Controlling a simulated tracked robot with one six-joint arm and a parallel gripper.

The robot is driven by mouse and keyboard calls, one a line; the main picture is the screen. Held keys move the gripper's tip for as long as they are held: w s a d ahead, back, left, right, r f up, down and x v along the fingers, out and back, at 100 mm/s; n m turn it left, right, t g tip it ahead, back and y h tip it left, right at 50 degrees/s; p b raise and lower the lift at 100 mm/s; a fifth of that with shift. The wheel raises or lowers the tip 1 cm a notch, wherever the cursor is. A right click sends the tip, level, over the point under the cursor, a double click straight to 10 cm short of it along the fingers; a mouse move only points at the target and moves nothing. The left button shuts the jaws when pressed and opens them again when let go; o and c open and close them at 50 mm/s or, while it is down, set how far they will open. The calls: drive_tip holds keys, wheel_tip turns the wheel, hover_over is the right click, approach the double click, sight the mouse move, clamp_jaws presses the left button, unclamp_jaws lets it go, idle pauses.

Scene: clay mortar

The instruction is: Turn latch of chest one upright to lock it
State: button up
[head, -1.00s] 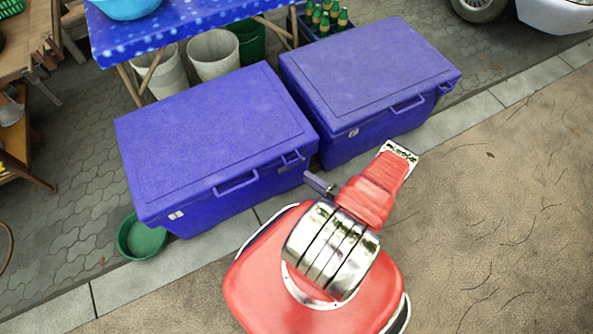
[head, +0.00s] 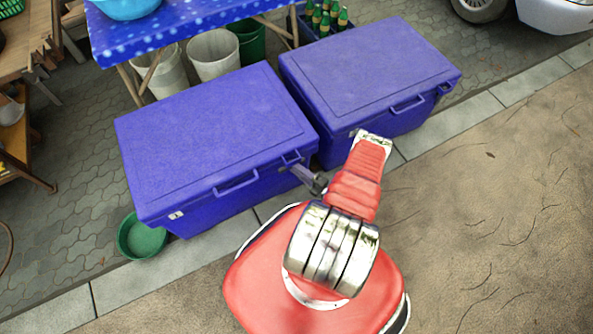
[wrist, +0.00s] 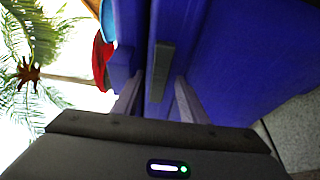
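Two closed blue chests stand side by side. My gripper is at the front of the left chest (head: 215,140), near its right end; I take this as chest one. Its latch (head: 292,158) is small in the head view. In the wrist view the grey latch (wrist: 160,70) is a narrow bar lying along the lid seam, so it looks sideways, not upright. My gripper (head: 294,170) is open. In the wrist view its two fingers (wrist: 158,88) are apart, one on either side of the latch's near end. Whether they touch it I cannot tell.
The right chest (head: 370,75) stands close beside the left one. A green basin (head: 141,238) sits at the left chest's front left corner. Buckets (head: 213,55) and a blue-covered table (head: 190,28) are behind. The pavement on the right (head: 500,200) is clear.

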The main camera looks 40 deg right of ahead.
drive_tip(key=shift+c, duration=0.6)
clamp_jaws()
drive_tip(key=shift+a, duration=0.1)
drive_tip(key=shift+n, duration=0.5)
drive_tip(key=n+g+h, duration=0.1)
drive_tip(key=n, duration=0.3)
drive_tip(key=n+g+h, duration=0.2)
drive_tip(key=n, duration=0.2)
drive_tip(key=a+r+n+g+h, duration=0.1)
drive_tip(key=n+g+h, duration=0.1)
drive_tip(key=n, duration=0.2)
drive_tip(key=shift+w, duration=0.15)
drive_tip(key=shift+n+h, duration=0.3)
drive_tip(key=shift+h, duration=0.1)
